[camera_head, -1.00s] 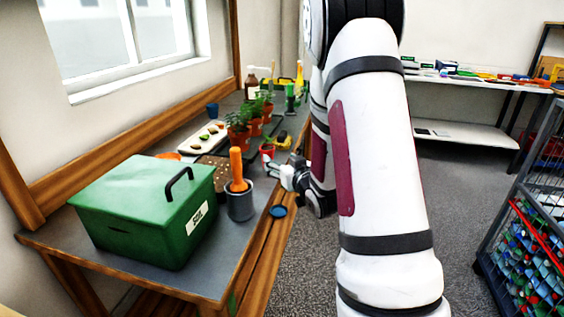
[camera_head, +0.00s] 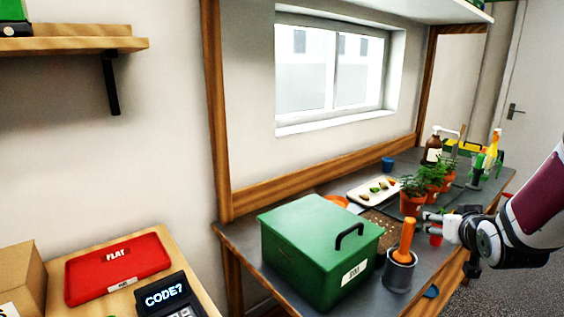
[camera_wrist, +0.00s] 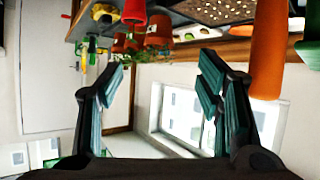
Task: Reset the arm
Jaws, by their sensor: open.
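My gripper (camera_head: 433,227) is at the right in the head view, by the front of the grey workbench (camera_head: 340,300). Its fingers point left toward the bench things and look close to a small red pot (camera_head: 436,238) and a grey cup (camera_head: 398,275) with an orange-handled tool (camera_head: 405,240). I cannot tell whether it touches them. In the wrist view, my gripper (camera_wrist: 163,75) is spread wide with nothing between its fingers. That view is upside down, with the bench at the top and the window (camera_wrist: 190,118) below. My white arm runs off the right edge.
A green lidded box (camera_head: 318,250) stands at the bench's near end. Potted plants (camera_head: 412,195), a white tray (camera_head: 372,190) and a brown bottle (camera_head: 432,150) stand farther back.

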